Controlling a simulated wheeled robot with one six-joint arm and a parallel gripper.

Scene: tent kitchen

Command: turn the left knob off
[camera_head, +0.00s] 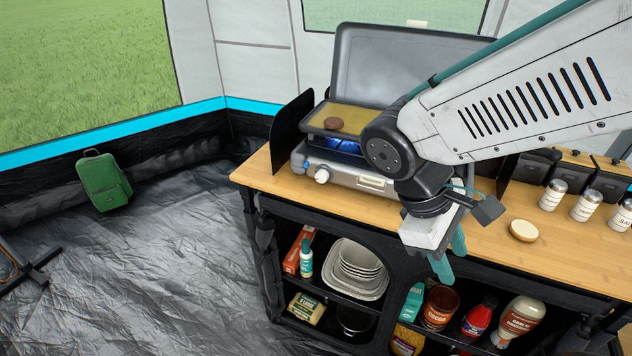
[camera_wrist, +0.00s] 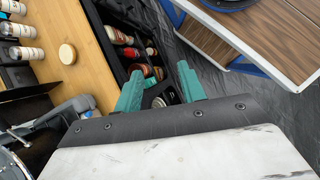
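The left knob (camera_head: 322,175) is a small white knob on the front left of the grey camping stove (camera_head: 341,172). My gripper (camera_head: 449,262) hangs in front of the table's edge, to the right of the knob and lower, apart from the stove. Its teal fingers (camera_wrist: 160,92) are spread with nothing between them in the wrist view. My arm hides the stove's right side and any right knob.
The wooden counter (camera_head: 500,262) has a round bun-like disc (camera_head: 524,230) and several shakers (camera_head: 586,205) on the right. Open shelves below hold plates (camera_head: 357,265) and bottles.

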